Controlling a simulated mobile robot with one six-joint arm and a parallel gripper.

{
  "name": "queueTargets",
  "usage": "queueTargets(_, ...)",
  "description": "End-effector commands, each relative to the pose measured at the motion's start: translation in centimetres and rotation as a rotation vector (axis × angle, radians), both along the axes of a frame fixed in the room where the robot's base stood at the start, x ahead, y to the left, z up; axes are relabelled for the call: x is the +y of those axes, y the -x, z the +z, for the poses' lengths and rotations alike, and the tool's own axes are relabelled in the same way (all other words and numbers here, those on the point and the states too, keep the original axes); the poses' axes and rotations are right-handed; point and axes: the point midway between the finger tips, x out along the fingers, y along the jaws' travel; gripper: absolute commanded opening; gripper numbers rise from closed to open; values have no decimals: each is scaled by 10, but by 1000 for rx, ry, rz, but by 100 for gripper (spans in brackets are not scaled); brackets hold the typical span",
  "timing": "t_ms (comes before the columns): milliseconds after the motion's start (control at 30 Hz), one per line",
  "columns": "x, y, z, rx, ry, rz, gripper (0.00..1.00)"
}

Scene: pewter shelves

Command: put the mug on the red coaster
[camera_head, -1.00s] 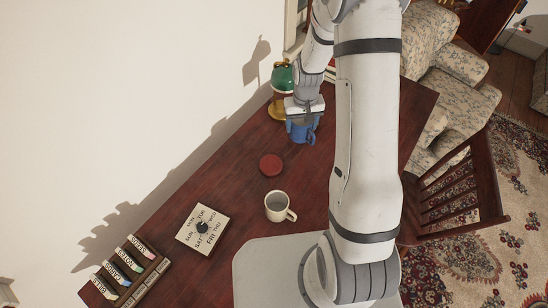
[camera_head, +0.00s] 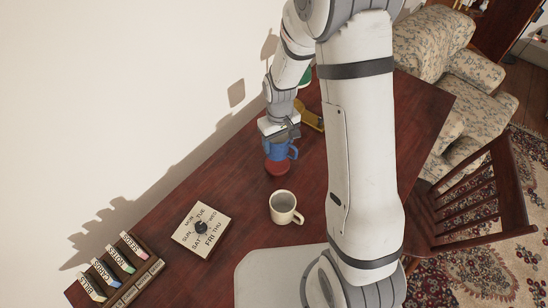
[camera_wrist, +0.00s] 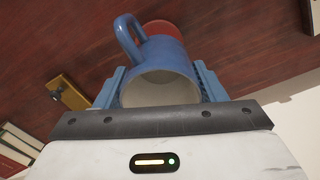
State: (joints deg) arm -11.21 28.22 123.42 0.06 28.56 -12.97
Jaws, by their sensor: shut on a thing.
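A blue mug (camera_head: 279,155) with a side handle is held upright in my gripper (camera_head: 279,141). In the wrist view the mug (camera_wrist: 152,52) sits between the two blue finger pads of my gripper (camera_wrist: 160,82), its open mouth toward the camera. The red coaster (camera_head: 278,171) lies on the desk, directly below the mug in the head view and partly hidden by it. It also shows beyond the mug in the wrist view (camera_wrist: 163,28). I cannot tell whether the mug touches the coaster or hangs just above it.
A cream mug (camera_head: 284,207) stands on the dark wood desk (camera_head: 240,165) in front of the coaster. A day-dial block (camera_head: 202,229) and a rack of labelled cards (camera_head: 115,268) are at the lower left. A brass-based green lamp (camera_head: 311,117) stands behind, partly hidden by my arm.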

Motion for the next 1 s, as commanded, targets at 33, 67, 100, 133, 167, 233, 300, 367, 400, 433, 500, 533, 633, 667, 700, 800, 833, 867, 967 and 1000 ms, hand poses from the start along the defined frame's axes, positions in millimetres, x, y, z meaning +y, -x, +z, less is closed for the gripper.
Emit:
queueTargets(33,-1,0,-7,4,1,-2,32)
queueTargets(67,-1,0,-11,2,1,-2,32)
queueTargets(100,-1,0,-15,2,1,-3,32)
queueTargets(133,-1,0,-18,1,0,-4,32)
queueTargets(167,-1,0,-19,0,0,-4,32)
queueTargets(233,-1,0,-25,0,0,-4,32)
queueTargets(300,-1,0,-34,1,0,-4,32)
queueTargets(367,-1,0,-44,3,0,-4,32)
queueTargets(400,-1,0,-49,1,0,-4,32)
queueTargets(433,-1,0,-53,2,1,-4,32)
queueTargets(500,-1,-1,-59,-1,0,-4,32)
queueTargets(533,-1,-1,-61,-1,0,-4,32)
queueTargets(633,-1,-1,-63,-3,0,-4,32)
queueTargets(667,-1,-1,-63,-3,0,-4,32)
queueTargets(700,-1,-1,-63,-3,0,-4,32)
queueTargets(800,-1,-1,-63,-3,0,-4,32)
queueTargets(833,-1,-1,-64,-3,0,-4,32)
queueTargets(867,0,-1,-65,-3,0,-4,32)
queueTargets(967,0,-1,-68,-3,0,-3,32)
queueTargets(1000,-1,-1,-67,-2,0,-3,66)
